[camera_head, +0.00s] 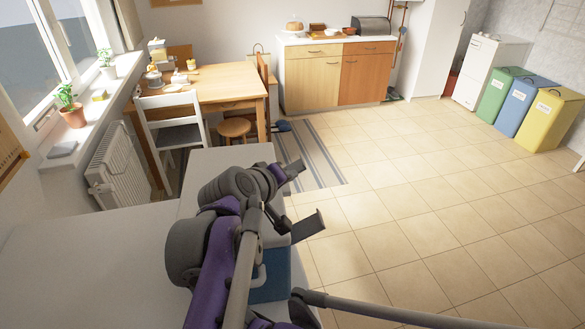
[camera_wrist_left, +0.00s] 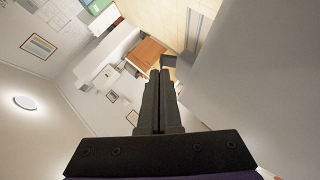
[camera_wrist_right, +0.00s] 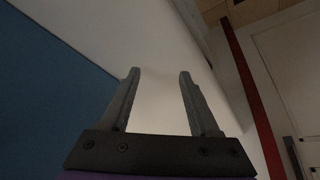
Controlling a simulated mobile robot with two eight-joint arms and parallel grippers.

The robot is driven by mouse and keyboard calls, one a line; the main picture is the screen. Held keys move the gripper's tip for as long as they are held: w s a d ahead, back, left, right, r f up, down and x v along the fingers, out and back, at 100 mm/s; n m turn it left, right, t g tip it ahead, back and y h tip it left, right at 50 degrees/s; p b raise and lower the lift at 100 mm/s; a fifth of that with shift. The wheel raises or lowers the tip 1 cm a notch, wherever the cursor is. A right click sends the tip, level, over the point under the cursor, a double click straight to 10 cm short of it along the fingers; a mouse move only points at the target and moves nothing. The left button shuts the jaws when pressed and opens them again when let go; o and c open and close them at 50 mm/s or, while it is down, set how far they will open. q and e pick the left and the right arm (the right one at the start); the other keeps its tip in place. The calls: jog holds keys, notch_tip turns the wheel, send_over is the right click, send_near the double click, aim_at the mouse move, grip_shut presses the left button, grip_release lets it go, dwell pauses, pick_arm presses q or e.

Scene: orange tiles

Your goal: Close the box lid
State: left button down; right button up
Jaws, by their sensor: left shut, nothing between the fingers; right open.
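A blue box (camera_head: 271,282) stands on the pale tabletop near the bottom middle of the head view. My left arm hides much of it, and I cannot tell how its lid stands. My left gripper (camera_wrist_left: 159,78) is shut and empty in the left wrist view; in the head view its arm reaches across above the tabletop beside the box. My right gripper (camera_wrist_right: 157,78) is open and empty in the right wrist view, with a plain blue surface to its left, perhaps the box. I cannot make out its fingers in the head view.
The pale tabletop (camera_head: 90,265) is bare at the left. Behind it are a wooden table (camera_head: 215,85), a white chair (camera_head: 172,125) and a stool (camera_head: 234,128). The tiled floor (camera_head: 430,210) is open at the right, with several coloured bins beyond.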

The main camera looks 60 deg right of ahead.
pick_arm(q)
jog(key=shift+f, duration=0.4)
pick_arm(e)
jog(key=shift+s+f, duration=0.15)
jog(key=shift+s, duration=0.05)
